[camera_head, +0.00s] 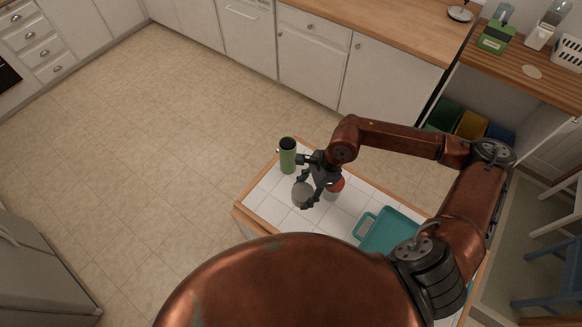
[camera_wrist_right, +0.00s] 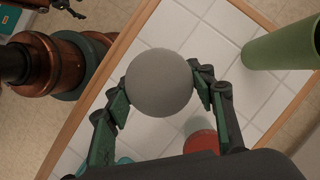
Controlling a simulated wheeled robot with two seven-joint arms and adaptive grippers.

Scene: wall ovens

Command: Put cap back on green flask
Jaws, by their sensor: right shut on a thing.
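The green flask (camera_head: 288,160) stands upright at the far left corner of the tiled table, its dark open top uncovered. It also shows at the upper right of the right wrist view (camera_wrist_right: 282,46). My right gripper (camera_head: 308,188) is shut on a grey round cap (camera_head: 301,194). In the right wrist view the cap (camera_wrist_right: 159,82) sits between the two fingertips, above the tiles. The cap is apart from the flask, in front and slightly right of it in the head view. A small part of my left gripper (camera_wrist_right: 66,8) shows at the wrist view's top left; its opening is unclear.
A red-topped container (camera_head: 336,185) stands beside my right gripper, partly hidden; it also shows in the wrist view (camera_wrist_right: 203,141). A teal tray (camera_head: 388,232) lies to the right on the table. The wooden table edge (camera_head: 244,217) is close on the left.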

